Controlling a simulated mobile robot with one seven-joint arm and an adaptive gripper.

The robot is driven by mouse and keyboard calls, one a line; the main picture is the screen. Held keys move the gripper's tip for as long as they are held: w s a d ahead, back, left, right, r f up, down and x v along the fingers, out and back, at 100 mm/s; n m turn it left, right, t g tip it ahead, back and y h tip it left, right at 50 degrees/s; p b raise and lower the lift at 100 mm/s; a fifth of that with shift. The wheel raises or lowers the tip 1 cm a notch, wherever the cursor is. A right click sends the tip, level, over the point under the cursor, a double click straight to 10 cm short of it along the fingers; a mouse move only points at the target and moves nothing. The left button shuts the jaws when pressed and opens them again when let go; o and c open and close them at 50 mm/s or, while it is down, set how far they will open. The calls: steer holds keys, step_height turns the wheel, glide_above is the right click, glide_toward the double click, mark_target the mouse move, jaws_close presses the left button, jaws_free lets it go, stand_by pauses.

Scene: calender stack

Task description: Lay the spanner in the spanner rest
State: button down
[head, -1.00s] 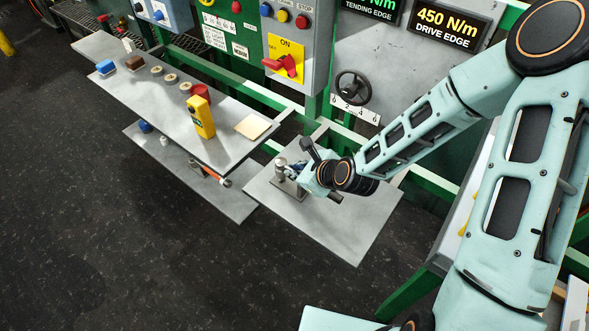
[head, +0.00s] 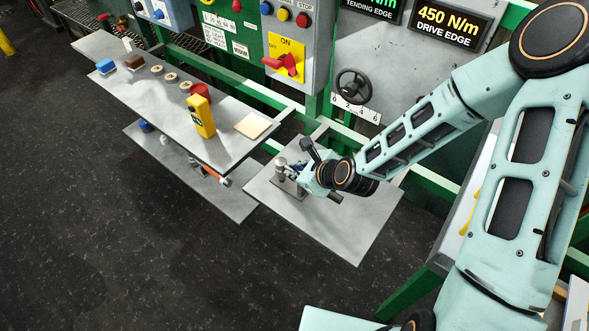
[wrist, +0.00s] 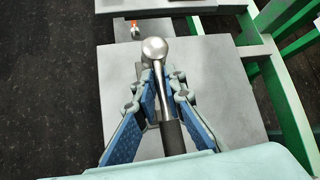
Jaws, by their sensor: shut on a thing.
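My gripper (head: 300,172) is over the small grey plate (head: 350,232). In the wrist view its blue-padded fingers (wrist: 158,80) are closed on a steel shaft with a round, shiny head and a dark grip, which I take for the spanner (wrist: 155,49). The spanner's round head points away from me, and its dark grip runs back between the fingers. In the head view a grey metal stand (head: 289,186), seemingly the spanner rest, is on the plate just under the gripper. The fingers partly hide it, and I cannot tell whether the spanner touches it.
A long grey shelf (head: 225,150) to the left holds a yellow device (head: 201,116), a red cup and several small items. A lower shelf (head: 232,206) bears an orange-handled tool (head: 212,174). Green rails and the control panel stand behind. The plate's front is clear.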

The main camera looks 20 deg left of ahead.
steer(key=shift+f+b, duration=1.05)
steer(key=shift+f, duration=0.25)
steer(key=c, duration=1.1)
jaws_free()
steer(key=shift+p+v, duration=2.65)
steer(key=shift+v, duration=1.4)
